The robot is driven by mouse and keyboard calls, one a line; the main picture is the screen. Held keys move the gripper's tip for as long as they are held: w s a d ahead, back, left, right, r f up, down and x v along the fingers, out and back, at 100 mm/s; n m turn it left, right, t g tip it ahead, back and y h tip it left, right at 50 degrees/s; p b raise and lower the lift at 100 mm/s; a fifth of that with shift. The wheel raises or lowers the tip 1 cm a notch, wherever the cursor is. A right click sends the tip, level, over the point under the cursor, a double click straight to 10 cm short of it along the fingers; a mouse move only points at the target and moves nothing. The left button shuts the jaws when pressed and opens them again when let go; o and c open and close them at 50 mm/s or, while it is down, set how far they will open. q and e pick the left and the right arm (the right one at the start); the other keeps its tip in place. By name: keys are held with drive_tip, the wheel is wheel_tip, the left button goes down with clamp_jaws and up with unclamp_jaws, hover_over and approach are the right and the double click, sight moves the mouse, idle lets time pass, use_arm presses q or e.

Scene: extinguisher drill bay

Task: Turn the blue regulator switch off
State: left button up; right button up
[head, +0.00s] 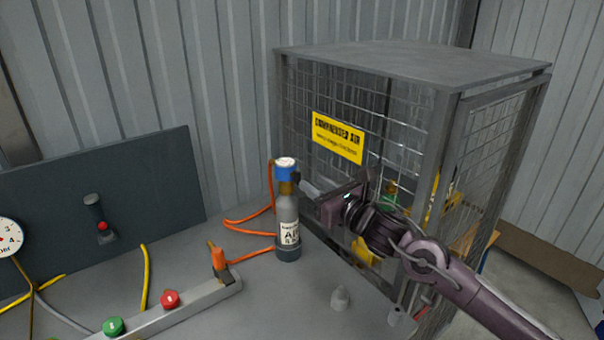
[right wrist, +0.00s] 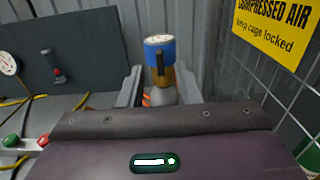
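The blue regulator switch (head: 285,173) is a blue cap with a pale round top face, on the brass neck of a grey air bottle (head: 288,222) standing upright on the bench. It also shows in the right wrist view (right wrist: 160,52), with a dark upright bar on its near side. My right gripper (head: 306,187) is just right of the bottle's neck, a little below the blue cap. In the right wrist view its fingers (right wrist: 160,88) are apart, with the neck seen between them; I cannot tell whether they touch it. My left gripper is not in view.
A wire cage (head: 415,65) with a yellow sign stands close behind and right of the bottle. Orange hose (head: 250,226) lies left of it. A lever panel (head: 120,185) stands left.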

sight(300, 174)
drive_tip(key=p+x, duration=0.1)
drive_tip(key=x, duration=0.4)
drive_tip(key=shift+w+a, duration=0.3)
clamp_jaws()
